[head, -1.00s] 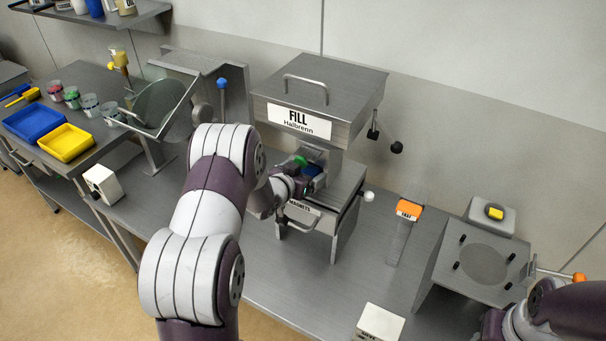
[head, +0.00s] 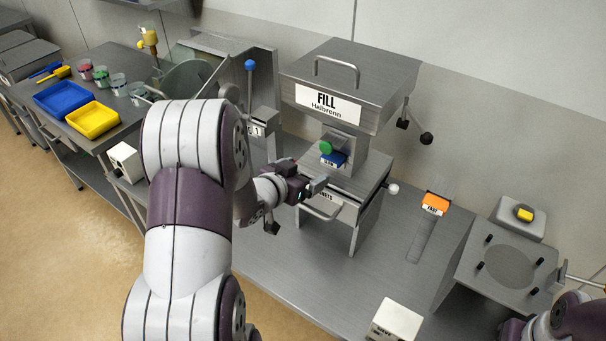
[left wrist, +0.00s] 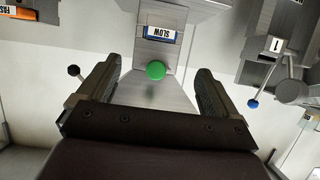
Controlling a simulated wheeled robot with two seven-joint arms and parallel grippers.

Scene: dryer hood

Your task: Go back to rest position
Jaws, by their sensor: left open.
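My left gripper (head: 312,188) is in front of the metal machine with the "FILL Halbrenn" label (head: 330,102). It is open and empty, apart from the machine's front. The green button (head: 325,147) and the blue "SLOW" tag (head: 333,159) show on the machine's front, up from my fingers. In the left wrist view the green button (left wrist: 156,70) shows between the two spread fingers, with nothing gripped. Part of my right arm shows at the lower right of the head view, but its gripper is not visible.
An orange "FAST" tag (head: 435,203) sits on a slotted track right of the machine. A white box (head: 396,321) stands near the bench's front edge. A blue-knobbed lever (head: 250,65) stands left of the machine. Blue and yellow trays (head: 93,119) are at the left.

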